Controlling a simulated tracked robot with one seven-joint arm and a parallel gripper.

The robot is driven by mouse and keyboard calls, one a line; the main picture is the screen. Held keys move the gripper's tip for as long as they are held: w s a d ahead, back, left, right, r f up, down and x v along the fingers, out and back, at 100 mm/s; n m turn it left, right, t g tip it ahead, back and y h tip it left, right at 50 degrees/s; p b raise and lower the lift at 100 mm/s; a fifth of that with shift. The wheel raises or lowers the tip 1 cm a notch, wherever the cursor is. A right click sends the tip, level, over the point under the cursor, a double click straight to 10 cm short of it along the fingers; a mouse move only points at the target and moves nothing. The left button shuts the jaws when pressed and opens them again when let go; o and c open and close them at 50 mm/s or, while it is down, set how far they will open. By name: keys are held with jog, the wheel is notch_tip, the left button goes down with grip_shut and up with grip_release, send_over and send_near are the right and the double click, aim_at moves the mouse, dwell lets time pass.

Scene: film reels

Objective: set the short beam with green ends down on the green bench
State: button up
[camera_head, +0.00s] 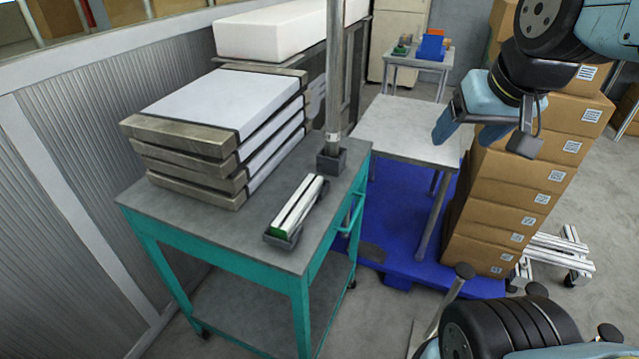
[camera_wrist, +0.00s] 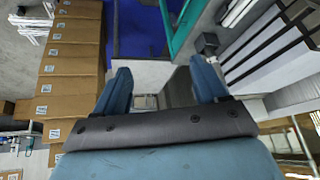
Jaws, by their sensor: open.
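The short beam (camera_head: 297,206) is a pale bar with a dark lengthwise groove; green shows at its near end. It lies on top of the green bench (camera_head: 255,235), near the right edge, with dark grey holder pieces at its ends. The bench has a grey top and a teal frame. My gripper (camera_head: 466,131) is open and empty, up and to the right of the beam, apart from it and from the bench. In the wrist view my gripper (camera_wrist: 162,78) shows two blue fingers spread wide with nothing between them. I cannot make out the beam there.
Stacked panels (camera_head: 215,118) cover the bench's back left. A grey post (camera_head: 334,70) rises from a dark foot behind the beam. A pale table (camera_head: 408,130) stands over a blue pallet (camera_head: 385,235). Stacked cartons (camera_head: 510,200) stand below and right of my gripper.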

jog(key=w+a+f+t+y, duration=0.15)
jog(key=w+a, duration=0.25)
jog(key=a, duration=0.4)
jog(key=w+a+r+y, duration=0.1)
jog(key=w+a+y, duration=0.1)
jog(key=w+a, duration=0.4)
jog(key=w+a+f+t+y, duration=0.1)
jog(key=w+a+y, duration=0.15)
jog(key=a, duration=0.65)
jog(key=a+f+m+t+h, duration=0.2)
jog(key=a+f+m+h, duration=0.1)
jog(key=a+f, duration=0.6)
jog(key=m+t+h, duration=0.2)
jog(key=h, duration=0.7)
send_near(294, 206)
jog(key=x, duration=0.3)
jog(key=shift+w+d+f, duration=0.1)
jog(key=shift+d+f, duration=0.15)
jog(key=shift+f, duration=0.2)
jog(key=shift+w+r+x, duration=0.1)
jog(key=shift+r+x, duration=0.1)
jog(key=shift+x, duration=1.25)
jog(key=shift+w+r+x, duration=0.15)
jog(key=shift+x, duration=1.25)
jog(key=shift+a, duration=0.15)
jog(key=shift+c, duration=0.3)
